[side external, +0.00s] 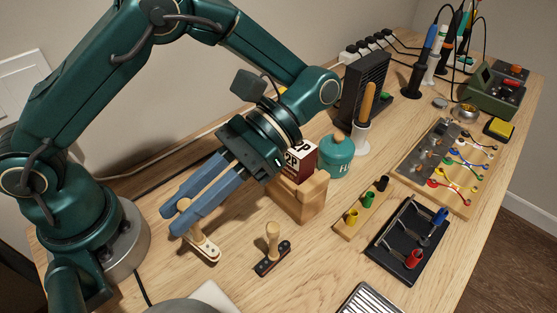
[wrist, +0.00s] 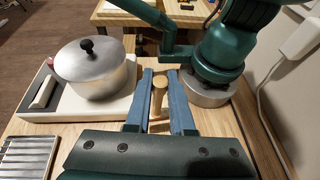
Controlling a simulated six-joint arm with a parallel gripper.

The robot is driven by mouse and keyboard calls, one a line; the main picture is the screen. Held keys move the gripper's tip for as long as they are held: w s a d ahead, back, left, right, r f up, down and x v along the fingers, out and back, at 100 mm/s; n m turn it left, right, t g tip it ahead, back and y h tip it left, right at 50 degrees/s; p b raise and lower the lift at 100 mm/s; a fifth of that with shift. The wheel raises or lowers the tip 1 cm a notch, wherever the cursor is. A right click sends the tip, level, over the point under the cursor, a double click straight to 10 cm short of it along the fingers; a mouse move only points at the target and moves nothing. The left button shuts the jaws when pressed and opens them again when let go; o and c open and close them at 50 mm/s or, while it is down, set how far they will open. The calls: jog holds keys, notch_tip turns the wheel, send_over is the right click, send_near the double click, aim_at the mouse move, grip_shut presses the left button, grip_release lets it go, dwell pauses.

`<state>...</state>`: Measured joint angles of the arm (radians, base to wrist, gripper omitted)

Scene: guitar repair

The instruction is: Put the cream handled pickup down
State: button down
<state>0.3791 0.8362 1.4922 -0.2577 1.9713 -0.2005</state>
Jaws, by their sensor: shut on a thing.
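The cream handled pickup (side external: 203,246) has a long cream base and a wooden handle. My gripper (side external: 181,211) is shut on its handle, with one blue finger on each side. The base hangs below the fingers, at or just above the bench; I cannot tell if it touches. In the wrist view the handle (wrist: 159,96) stands between the blue fingertips, and the fingers and the gripper body hide most of the base.
A black pickup with a wooden handle (side external: 271,257) stands to the right on the bench (side external: 325,262). A wooden block (side external: 300,199) is behind it. A metal pot (wrist: 95,68) sits on a pale base in the wrist view. Bare wood lies around the cream pickup.

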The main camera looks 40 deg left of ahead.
jog(key=w+a+f+m+t+y, duration=0.2)
jog(key=a+m+t+y, duration=0.1)
jog(key=a+m+y, duration=0.4)
jog(key=w+a+r+m+t+y, duration=0.1)
jog(key=w+a+r+m+t, duration=0.25)
jog(key=w+m+t, duration=0.5)
jog(key=w+a+r+m+t+y, duration=0.1)
jog(key=w+a+r+m+t, duration=0.25)
jog(key=w+m+t, duration=0.5)
jog(key=shift+t, duration=0.8)
jog(key=shift+s+a+f, duration=0.15)
jog(key=shift+s+f, duration=0.05)
jog(key=shift+f, duration=1.55)
jog(key=shift+s+a+f, duration=0.1)
jog(key=shift+s+f, duration=0.1)
jog(key=shift+f, duration=1.6)
jog(key=shift+s+a+f, duration=0.15)
jog(key=shift+s+f, duration=0.05)
jog(key=shift+f, duration=1.55)
jog(key=c, duration=0.8)
grip_release()
